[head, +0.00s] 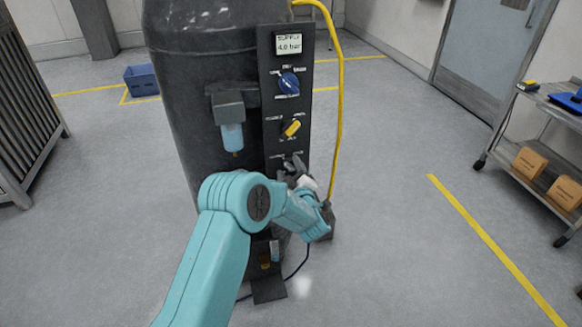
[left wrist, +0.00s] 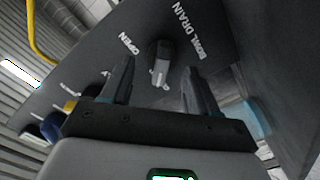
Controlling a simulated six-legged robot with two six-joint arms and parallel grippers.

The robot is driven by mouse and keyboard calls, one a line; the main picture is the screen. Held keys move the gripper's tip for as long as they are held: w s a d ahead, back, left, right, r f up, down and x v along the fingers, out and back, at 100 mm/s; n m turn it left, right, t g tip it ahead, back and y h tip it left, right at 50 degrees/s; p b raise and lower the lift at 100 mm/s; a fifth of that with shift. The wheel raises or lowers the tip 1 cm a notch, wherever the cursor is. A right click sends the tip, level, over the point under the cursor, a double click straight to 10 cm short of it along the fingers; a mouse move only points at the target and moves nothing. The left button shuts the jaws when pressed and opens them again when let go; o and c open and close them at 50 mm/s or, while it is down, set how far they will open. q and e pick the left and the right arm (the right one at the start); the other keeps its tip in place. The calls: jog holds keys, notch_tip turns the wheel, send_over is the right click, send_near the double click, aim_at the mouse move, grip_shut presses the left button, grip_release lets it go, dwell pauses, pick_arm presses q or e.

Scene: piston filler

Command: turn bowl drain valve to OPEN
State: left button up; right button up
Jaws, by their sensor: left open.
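The bowl drain valve is a small dark knob with a light grey face (left wrist: 160,68) on a black panel, under the label BOWL DRAIN in the left wrist view. The word OPEN is printed to the left of the knob. The knob's light part points toward the bottom of that view, not at OPEN. My left gripper (left wrist: 157,82) is open, with one finger on either side of the knob; I cannot tell whether they touch it. In the head view my left gripper (head: 293,172) is at the lower panel and hides the valve. My right gripper is not in view.
Above on the panel (head: 270,110) are a yellow knob (head: 292,127), a blue knob (head: 288,83) and a display (head: 289,44) reading 4.0 bar. A filter bowl (head: 232,137) hangs to the left. A yellow hose (head: 341,100) runs down at the right, close to my gripper.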

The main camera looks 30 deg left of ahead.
pick_arm(q)
jog(key=shift+w+a+f, duration=0.15)
jog(key=shift+w+a, duration=0.3)
jog(key=shift+a, duration=0.05)
jog(key=shift+d, duration=0.1)
jog(key=shift+c, duration=0.2)
jog(key=c, duration=1)
